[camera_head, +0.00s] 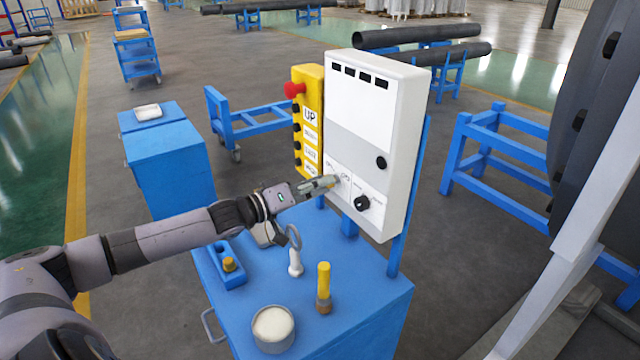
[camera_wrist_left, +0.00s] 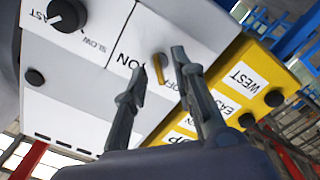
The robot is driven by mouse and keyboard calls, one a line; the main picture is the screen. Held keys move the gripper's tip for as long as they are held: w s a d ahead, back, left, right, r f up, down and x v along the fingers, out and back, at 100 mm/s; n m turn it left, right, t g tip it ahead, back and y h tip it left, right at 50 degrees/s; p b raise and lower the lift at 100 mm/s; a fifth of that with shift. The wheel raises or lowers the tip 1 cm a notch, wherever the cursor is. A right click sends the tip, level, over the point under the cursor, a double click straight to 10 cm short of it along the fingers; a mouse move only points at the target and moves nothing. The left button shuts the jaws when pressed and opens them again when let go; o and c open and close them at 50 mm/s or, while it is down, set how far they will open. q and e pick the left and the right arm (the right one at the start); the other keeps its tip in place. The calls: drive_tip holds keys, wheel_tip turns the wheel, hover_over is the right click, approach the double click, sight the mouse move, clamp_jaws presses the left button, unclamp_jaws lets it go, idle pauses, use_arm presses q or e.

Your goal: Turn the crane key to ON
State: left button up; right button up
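The white control box (camera_head: 365,130) stands upright at the back of the blue cart. In the left wrist view, a small yellowish key (camera_wrist_left: 160,68) sits on its panel (camera_wrist_left: 90,90), between the ON and OFF labels. My left gripper (camera_head: 334,181) reaches the lower left part of the panel. In the left wrist view its fingers (camera_wrist_left: 158,63) are apart, one on each side of the key in the picture; I cannot see contact with it. The fingers cover the key in the head view. My right gripper is not in view.
A black FAST/SLOW knob (camera_head: 362,203) is right of the gripper. A yellow pendant (camera_head: 307,125) with a red button hangs left of the box. A magnifier (camera_head: 295,255), a yellow-handled tool (camera_head: 324,285) and a round tin (camera_head: 273,328) stand on the blue cart (camera_head: 365,305).

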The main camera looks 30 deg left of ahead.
use_arm(q)
drive_tip(key=shift+w, duration=0.1)
drive_tip(key=shift+c, duration=0.4)
clamp_jaws()
